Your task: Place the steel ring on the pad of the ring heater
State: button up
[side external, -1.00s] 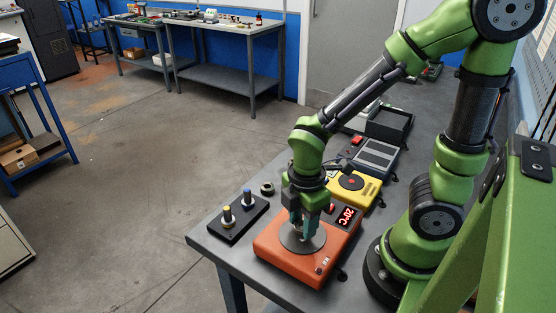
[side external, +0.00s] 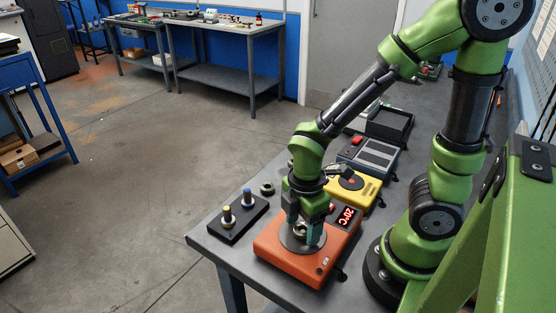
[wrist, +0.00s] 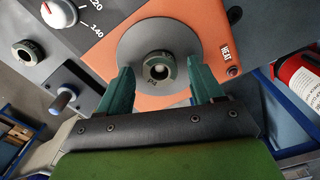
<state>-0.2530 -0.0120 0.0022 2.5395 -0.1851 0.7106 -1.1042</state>
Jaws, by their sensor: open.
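The ring heater (side external: 283,264) is an orange box with a round grey pad (side external: 290,246) and a display reading 20°C. In the wrist view the pad (wrist: 133,42) fills the middle. A small grey steel ring (wrist: 159,68) with a dark hole lies on the pad, near its centre. It shows partly in the side view (side external: 300,231). My gripper (side external: 305,236) is low over the pad, its fingers open on either side of the ring. In the wrist view gaps show between the ring and both fingertips (wrist: 161,72).
Another, similar ring (side external: 267,188) lies on the bench behind the heater. A black block (side external: 225,233) with a yellow-topped and a blue-topped post stands at left. A yellow device (side external: 368,193), a grey-blue one (side external: 368,157) and a dark tray (side external: 390,126) line the bench behind.

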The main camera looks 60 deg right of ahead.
notch_tip(320, 180, up, 12)
notch_tip(320, 180, up, 7)
jog(key=m+t+y, duration=0.2)
jog(key=m+t, duration=0.5)
jog(key=m, duration=1.1)
send_over(302, 231)
jog(key=w+d, duration=0.2)
jog(key=shift+s+d+f, duration=0.15)
jog(key=shift+f, duration=0.05)
jog(key=shift+n, duration=0.3)
